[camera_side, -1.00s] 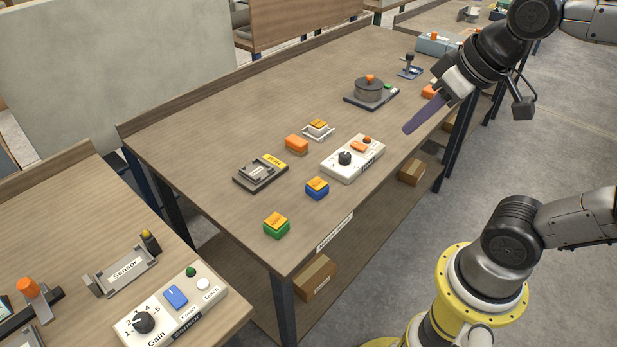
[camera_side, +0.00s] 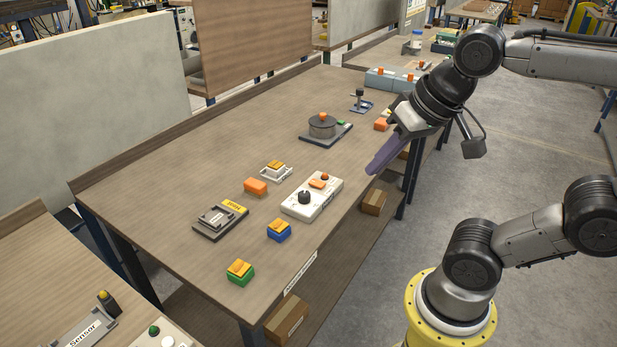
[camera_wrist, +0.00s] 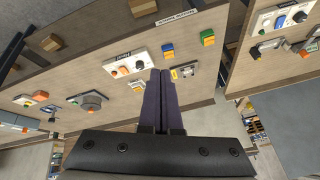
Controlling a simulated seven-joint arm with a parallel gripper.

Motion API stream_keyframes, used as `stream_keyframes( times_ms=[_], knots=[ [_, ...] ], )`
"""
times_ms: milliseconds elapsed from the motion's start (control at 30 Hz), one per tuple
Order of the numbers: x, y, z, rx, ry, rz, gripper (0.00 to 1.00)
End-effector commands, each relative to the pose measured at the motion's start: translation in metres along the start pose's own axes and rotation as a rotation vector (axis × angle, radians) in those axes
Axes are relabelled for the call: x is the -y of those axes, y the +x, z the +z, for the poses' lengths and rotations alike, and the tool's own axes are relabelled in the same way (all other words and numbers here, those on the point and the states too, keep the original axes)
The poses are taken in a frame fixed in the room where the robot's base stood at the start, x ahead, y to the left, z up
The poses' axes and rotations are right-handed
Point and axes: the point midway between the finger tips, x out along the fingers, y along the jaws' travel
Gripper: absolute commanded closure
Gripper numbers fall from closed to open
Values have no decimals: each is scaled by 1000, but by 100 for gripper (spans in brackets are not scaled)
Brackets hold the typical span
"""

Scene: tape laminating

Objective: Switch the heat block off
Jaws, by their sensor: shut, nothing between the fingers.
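Near the box are an orange block (camera_side: 256,187), a white tray piece (camera_side: 275,172), a blue block (camera_side: 279,231) and a green block (camera_side: 240,273). A round dark pot (camera_side: 322,127) stands farther back. Bare bench top lies to the left.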

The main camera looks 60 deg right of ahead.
Motion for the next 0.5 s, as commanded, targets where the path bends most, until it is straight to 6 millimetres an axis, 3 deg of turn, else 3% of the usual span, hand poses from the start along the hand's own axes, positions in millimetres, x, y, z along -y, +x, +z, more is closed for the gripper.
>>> stream_keyframes(
  times_ms=[267,500],
  knots=[
    [12,2,-90,67,461,92,100],
    [2,36,-159,121,775,195,100]
  ],
)
